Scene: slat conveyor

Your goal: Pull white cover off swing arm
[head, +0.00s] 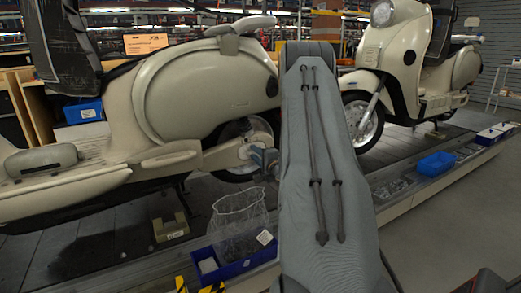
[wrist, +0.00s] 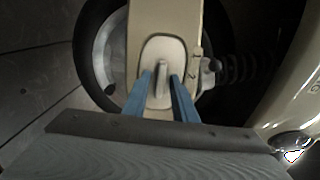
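In the wrist view the white cover (wrist: 175,50) is a rounded plate with a raised upright tab (wrist: 161,78), set on the end of the cream swing arm (wrist: 165,15). My gripper (wrist: 161,75) has two blue fingers, one on each side of the tab, with a small gap visible on both sides. It is open and holds nothing. In the head view my gripper (head: 262,157) is beside the rear end of the swing arm (head: 222,155), at the rear wheel (head: 240,135) of the near cream scooter. The cover is small there and partly hidden by my gripper.
A second cream scooter (head: 395,50) stands further along the slat conveyor (head: 60,250). A wire basket (head: 238,218) and a blue bin (head: 207,265) sit below my gripper. Another blue bin (head: 436,163) is at right. In the wrist view a dark spring (wrist: 240,68) is right of the swing arm.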

